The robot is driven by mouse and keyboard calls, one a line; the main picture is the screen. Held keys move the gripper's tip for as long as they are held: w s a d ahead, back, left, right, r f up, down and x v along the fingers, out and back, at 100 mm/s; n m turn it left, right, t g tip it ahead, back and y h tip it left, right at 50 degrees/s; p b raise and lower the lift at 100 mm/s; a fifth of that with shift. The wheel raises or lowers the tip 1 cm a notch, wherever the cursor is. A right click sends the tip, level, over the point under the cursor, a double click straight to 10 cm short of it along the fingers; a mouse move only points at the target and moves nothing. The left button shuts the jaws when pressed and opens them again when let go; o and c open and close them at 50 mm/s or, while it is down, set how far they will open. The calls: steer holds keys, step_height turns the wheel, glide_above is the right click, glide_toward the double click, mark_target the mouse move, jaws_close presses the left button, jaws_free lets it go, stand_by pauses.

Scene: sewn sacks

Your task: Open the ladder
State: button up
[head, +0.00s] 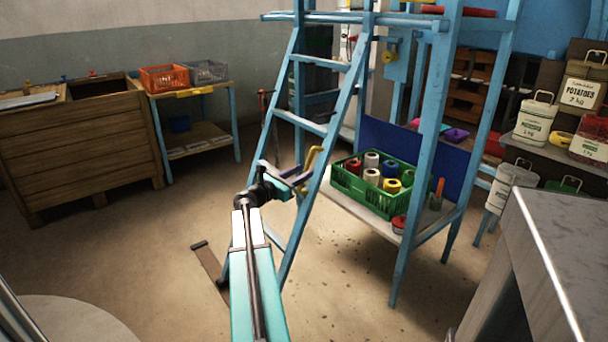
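A light blue ladder (345,108) stands tilted in the middle of the head view, its top at the blue frame and its feet out on the floor to the left. A yellow bracket-shaped handle (312,157) shows beside its rails at mid height. My arm reaches up from the bottom, and my gripper (297,178) is at the ladder's lower part, close to the yellow handle. Dark and purple finger parts show there, overlapping the rails. They are too small to tell whether they are apart or touch the handle. The gripper and arm hide part of the lower rungs.
A green crate (345,184) of colored spools sits on the frame's low shelf, right of the ladder. A grey counter (545,235) is at the right front. A wooden bin (80,150) and a small table with orange (164,78) and grey baskets stand left. Floor between is mostly clear.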

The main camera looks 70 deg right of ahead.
steer(key=shift+x, duration=1.3)
